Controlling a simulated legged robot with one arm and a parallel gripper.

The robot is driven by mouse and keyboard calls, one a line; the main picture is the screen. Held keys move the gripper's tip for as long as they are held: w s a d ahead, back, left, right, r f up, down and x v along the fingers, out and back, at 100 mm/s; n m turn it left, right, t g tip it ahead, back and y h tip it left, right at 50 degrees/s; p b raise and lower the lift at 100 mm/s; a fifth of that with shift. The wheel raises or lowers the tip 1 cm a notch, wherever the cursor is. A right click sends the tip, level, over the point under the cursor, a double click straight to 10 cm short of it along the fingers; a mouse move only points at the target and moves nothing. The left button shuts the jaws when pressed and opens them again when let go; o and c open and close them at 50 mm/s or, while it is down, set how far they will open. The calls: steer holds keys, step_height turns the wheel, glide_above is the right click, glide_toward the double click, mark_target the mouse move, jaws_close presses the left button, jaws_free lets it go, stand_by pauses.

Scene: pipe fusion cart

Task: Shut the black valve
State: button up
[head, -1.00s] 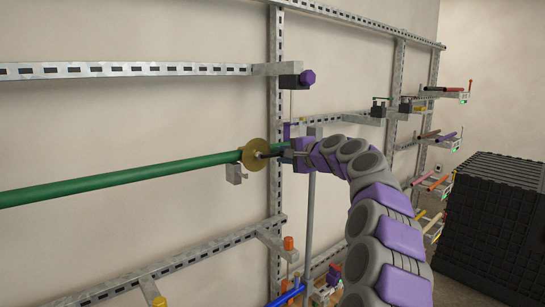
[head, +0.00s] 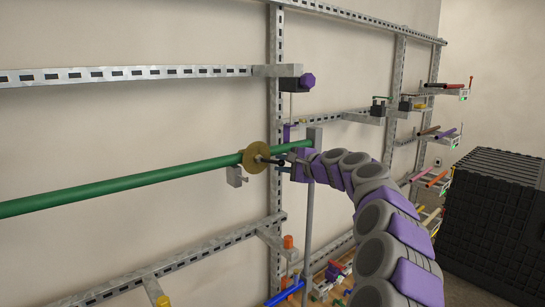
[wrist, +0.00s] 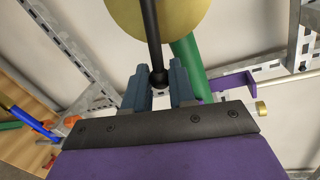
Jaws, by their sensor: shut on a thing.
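The black valve's handle (wrist: 152,30) is a thin black lever with a ball end, seen in the wrist view. It runs up in front of a brass disc (wrist: 145,14), which also shows on the green pipe in the head view (head: 255,155). My gripper (wrist: 159,82) has its two blue-grey fingers on either side of the ball end, shut on the handle. In the head view, my gripper (head: 285,162) is just right of the disc, and the dark handle (head: 267,161) points right from the disc toward it. The fingers hide part of the handle.
The green pipe (head: 120,184) runs along the wall past the disc. Slotted metal rails (head: 278,120) frame the wall around my arm. A blue pipe (head: 286,293) lies below. A black crate stack (head: 495,220) stands at right.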

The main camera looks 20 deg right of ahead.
steer(key=shift+a+f+m+p, duration=0.15)
steer(key=shift+m+p, duration=0.35)
steer(key=shift+p, duration=0.05)
steer(key=shift+s+f, duration=0.1)
steer(key=shift+f, duration=0.15)
steer(key=shift+a+y+p, duration=0.1)
steer(key=shift+y+p, duration=0.2)
steer(key=shift+s+a+f+m+p, duration=0.1)
steer(key=shift+a+f+m+p, duration=0.15)
steer(key=shift+f+m+p, duration=0.55)
steer(key=shift+r, duration=0.2)
